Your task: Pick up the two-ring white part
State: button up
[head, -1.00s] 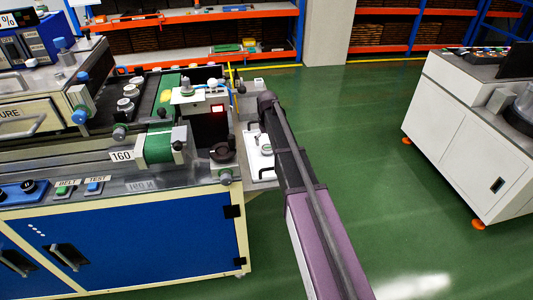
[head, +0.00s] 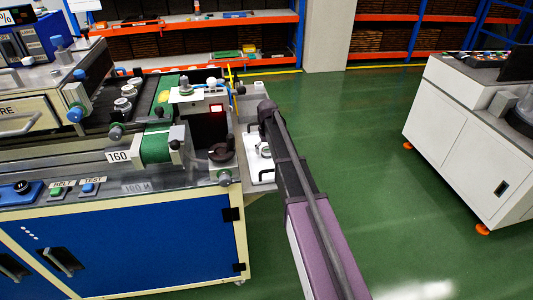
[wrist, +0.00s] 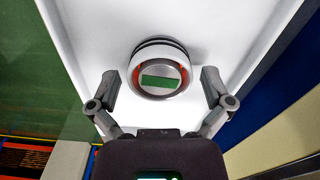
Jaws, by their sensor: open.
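The round white part (wrist: 159,72) sits in a white tray (wrist: 95,30) in the wrist view. My gripper (wrist: 160,80) is open, with one finger to the left of the part and one to the right. Gaps show between both fingers and the part. In the head view the tray (head: 262,178) lies beside the machine, partly behind my arm; my gripper is not clear there.
A blue and grey machine (head: 130,245) with a conveyor and the label 160 stands left of the tray. A white cabinet (head: 465,135) stands at the right. Orange shelves (head: 235,60) are at the back. Green floor (head: 370,150) between them is clear.

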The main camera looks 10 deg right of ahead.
aim_at(267, 149)
jog(key=c, duration=1.2)
jog(key=shift+r, duration=0.1)
notch_tip(267, 149, up, 10)
jog(key=p, duration=1)
jog(key=shift+w, duration=0.1)
